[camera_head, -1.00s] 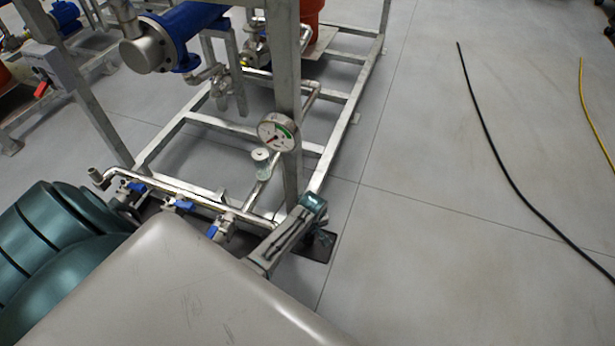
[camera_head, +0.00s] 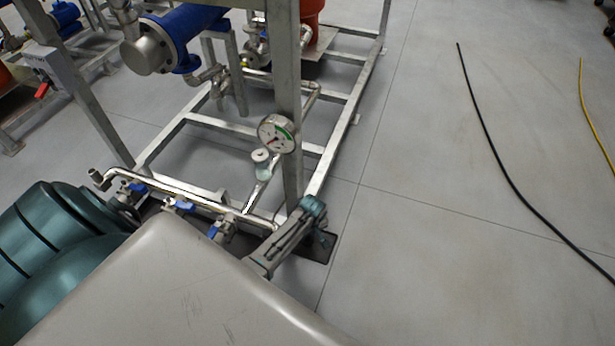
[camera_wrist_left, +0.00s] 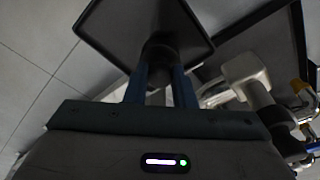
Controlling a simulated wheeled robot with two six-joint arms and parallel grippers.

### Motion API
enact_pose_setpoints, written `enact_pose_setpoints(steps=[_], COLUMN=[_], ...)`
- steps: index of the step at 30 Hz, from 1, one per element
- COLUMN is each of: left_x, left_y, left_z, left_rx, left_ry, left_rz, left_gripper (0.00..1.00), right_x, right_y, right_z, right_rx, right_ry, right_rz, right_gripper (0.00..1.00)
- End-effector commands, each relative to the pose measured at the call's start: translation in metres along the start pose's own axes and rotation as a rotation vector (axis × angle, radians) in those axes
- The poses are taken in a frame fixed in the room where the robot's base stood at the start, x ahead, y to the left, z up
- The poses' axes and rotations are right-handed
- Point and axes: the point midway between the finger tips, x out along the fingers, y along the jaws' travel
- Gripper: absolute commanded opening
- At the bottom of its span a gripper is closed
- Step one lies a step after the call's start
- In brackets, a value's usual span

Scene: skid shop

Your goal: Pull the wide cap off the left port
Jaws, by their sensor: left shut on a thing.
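My left gripper (camera_head: 318,234) is at the near right corner of the skid frame, beside the pipe manifold and above a dark square plate (camera_head: 327,252). In the left wrist view its two blue fingers (camera_wrist_left: 160,84) are shut on a dark round piece, which looks like the wide cap (camera_wrist_left: 159,52). The dark plate (camera_wrist_left: 110,25) lies beyond it. The cap appears apart from any port. A pale pipe end (camera_wrist_left: 246,70) shows to the right of the fingers. I cannot tell which port it is. My right gripper is not in view.
The manifold pipe (camera_head: 190,197) carries blue-handled valves (camera_head: 180,206). A gauge (camera_head: 276,134) and an upright post (camera_head: 285,80) stand behind the gripper. Open floor (camera_head: 430,250) lies to the right, with a black hose (camera_head: 490,145) and a yellow hose (camera_head: 590,115).

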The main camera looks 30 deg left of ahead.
Motion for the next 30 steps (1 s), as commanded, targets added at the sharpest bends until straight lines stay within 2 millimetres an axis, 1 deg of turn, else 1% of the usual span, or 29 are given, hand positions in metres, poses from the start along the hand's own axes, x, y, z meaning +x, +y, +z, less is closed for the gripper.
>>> enact_pose_setpoints(steps=[11,12,14,15,16,22,25,26,30], left_x=[0.0022,0.0022,0.0022,0.0022,0.0021,0.0021,0.0022,0.0022,0.0022], left_y=[0.0001,0.0001,0.0001,0.0001,0.0002,0.0001,0.0001,0.0001,0.0001], left_z=[0.0004,0.0004,0.0004,0.0004,0.0004,0.0004,0.0004,0.0004,0.0004], left_rx=[0.0,0.0,0.0,0.0,0.0,0.0,0.0,0.0,0.0], left_ry=[0.0,0.0,0.0,0.0,0.0,0.0,0.0,0.0,0.0], left_rz=[0.0,0.0,0.0,0.0,0.0,0.0,0.0,0.0,0.0], left_gripper=[0.06,0.25,0.37,0.44,0.48,0.48,0.68,0.7,0.7], right_x=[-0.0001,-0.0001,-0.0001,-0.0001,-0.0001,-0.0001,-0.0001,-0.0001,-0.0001], right_y=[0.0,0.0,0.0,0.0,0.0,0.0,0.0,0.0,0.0], right_z=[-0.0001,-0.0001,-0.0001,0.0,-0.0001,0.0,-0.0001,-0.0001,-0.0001], right_rx=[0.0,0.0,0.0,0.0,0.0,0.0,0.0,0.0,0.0], right_ry=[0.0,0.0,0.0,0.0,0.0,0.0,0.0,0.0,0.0], right_rz=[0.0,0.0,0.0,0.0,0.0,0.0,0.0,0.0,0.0], right_gripper=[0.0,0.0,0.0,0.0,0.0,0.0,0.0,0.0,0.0])
